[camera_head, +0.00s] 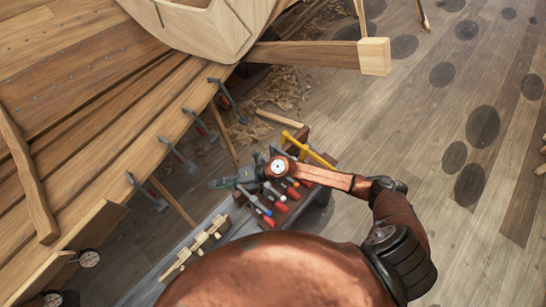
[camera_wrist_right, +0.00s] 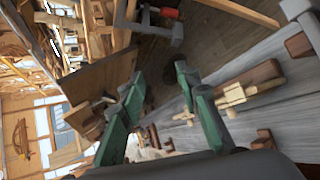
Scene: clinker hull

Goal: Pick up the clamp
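Several dark grey clamps grip the edge of the hull planking in the camera_head view; the nearest clamp (camera_head: 148,192) is at lower left, with others (camera_head: 178,155) farther up the edge. My right gripper (camera_head: 215,183) points left, above the tool box and apart from the clamps. In the right wrist view its green fingers (camera_wrist_right: 160,76) stand apart with nothing held between them. A grey clamp with a red handle (camera_wrist_right: 148,27) shows beyond the fingertips at the top. My left gripper is not in view. Which clamp is meant cannot be told.
A tool box (camera_head: 298,205) with several red-handled tools sits under my right arm. A yellow bar (camera_head: 308,149) lies across it. Wooden pieces (camera_head: 197,247) stand on the grey bench (camera_head: 150,285). Shavings (camera_head: 262,112) litter the floor.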

